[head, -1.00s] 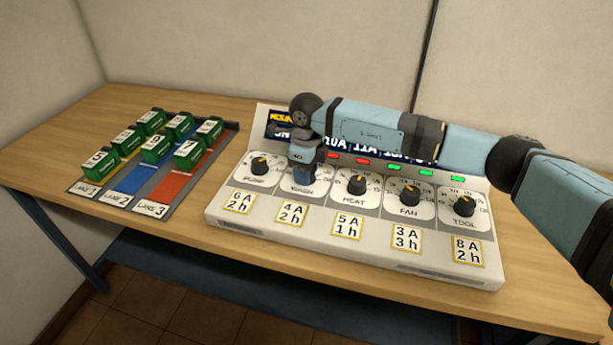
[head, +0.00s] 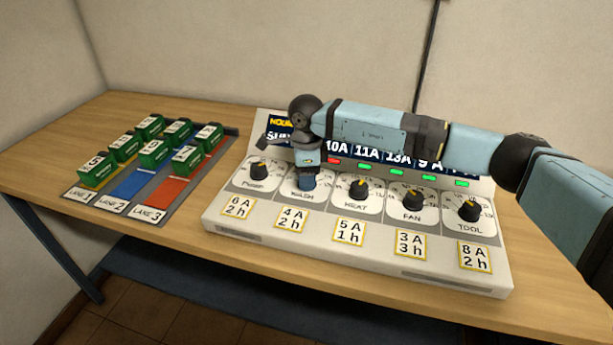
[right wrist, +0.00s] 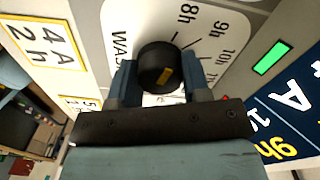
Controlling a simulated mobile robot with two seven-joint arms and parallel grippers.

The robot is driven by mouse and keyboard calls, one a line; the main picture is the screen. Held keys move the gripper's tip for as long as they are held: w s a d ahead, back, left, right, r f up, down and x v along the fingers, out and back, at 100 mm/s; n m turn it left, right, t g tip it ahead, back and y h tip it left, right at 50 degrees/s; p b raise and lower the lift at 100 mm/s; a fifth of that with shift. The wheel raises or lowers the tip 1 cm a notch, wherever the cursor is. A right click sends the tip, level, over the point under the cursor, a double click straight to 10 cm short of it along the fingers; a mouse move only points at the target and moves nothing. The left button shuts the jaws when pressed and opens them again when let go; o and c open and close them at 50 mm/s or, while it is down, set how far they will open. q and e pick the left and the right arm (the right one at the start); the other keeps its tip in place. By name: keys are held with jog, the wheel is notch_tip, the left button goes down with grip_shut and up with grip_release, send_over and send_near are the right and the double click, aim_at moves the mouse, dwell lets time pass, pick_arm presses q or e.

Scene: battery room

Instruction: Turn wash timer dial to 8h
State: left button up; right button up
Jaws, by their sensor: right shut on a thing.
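The wash dial (right wrist: 155,62) is a black round knob with a yellow mark, between my right gripper's two fingers in the right wrist view. My right gripper (right wrist: 163,92) is shut on it. Printed marks 8h (right wrist: 188,12), 9h and 10h show around it; I cannot tell which mark the yellow line points at. In the head view my right gripper (head: 307,182) comes down over the WASH plate (head: 301,196) and hides the dial. The dial sits on the sloped white panel (head: 320,250). My left gripper is out of view.
The heat (head: 359,189), fan (head: 412,200) and tool (head: 469,209) dials stand to the right, the pump dial (head: 258,171) to the left. My arm partly covers the display (head: 365,153). A lane tray (head: 172,205) with several green blocks lies left of the panel.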

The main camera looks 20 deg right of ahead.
jog(key=o, duration=0.9)
jog(key=r, duration=1.4)
jog(key=shift+w, duration=0.2)
jog(key=shift+s+f, duration=0.1)
jog(key=shift+f, duration=0.05)
